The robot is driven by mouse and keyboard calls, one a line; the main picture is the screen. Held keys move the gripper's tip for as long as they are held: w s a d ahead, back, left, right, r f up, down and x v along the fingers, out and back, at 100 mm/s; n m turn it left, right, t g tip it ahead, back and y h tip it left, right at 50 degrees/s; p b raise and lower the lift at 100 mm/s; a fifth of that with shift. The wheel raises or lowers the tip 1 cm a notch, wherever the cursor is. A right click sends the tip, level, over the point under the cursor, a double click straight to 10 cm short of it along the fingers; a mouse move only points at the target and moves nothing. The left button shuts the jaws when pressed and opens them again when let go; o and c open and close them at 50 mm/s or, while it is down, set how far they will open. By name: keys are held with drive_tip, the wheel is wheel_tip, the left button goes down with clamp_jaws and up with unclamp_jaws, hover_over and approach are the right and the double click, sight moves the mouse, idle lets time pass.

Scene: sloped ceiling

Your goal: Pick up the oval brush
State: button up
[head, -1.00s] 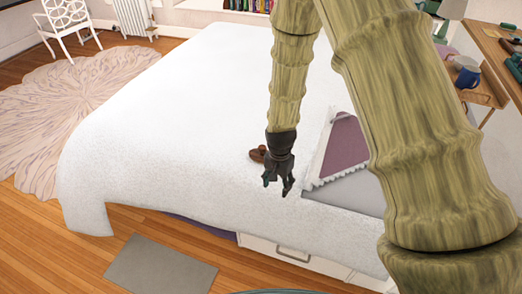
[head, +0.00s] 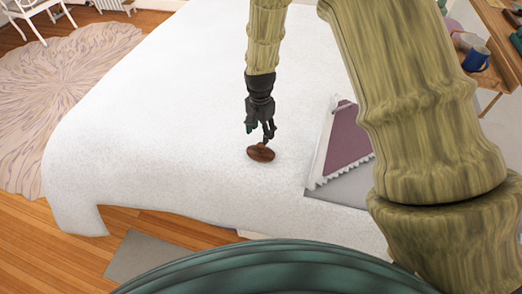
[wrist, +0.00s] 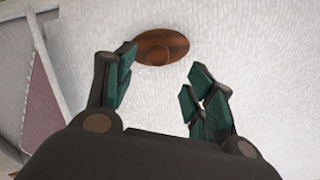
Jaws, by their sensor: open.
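The oval brush (head: 261,153) is a brown wooden oval lying on the white bed (head: 160,110). In the wrist view the brush (wrist: 162,47) is at the top centre, beyond the fingertips and nearer the left finger. My gripper (head: 262,134) is open and empty, pointing down just above and behind the brush in the head view. In the wrist view its green-padded fingers (wrist: 158,80) stand apart with only bedspread between them. I cannot tell whether a fingertip touches the brush.
A wooden desk with a blue mug (head: 476,58) stands at the far right. The bed left of the brush is clear.

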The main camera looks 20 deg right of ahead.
sight(261, 145)
wheel_tip(261, 145, down, 3)
drive_tip(key=shift+w+a+r, duration=0.15)
drive_tip(key=shift+r, duration=0.05)
drive_tip(key=shift+s+f+p, duration=0.2)
drive_tip(key=shift+f+p, duration=0.4)
drive_tip(key=shift+f, duration=0.1)
drive_tip(key=shift+d+f+p, duration=0.2)
drive_tip(key=shift+f+p, duration=0.45)
drive_tip(key=shift+f, duration=1.4)
drive_tip(key=c, duration=1.2)
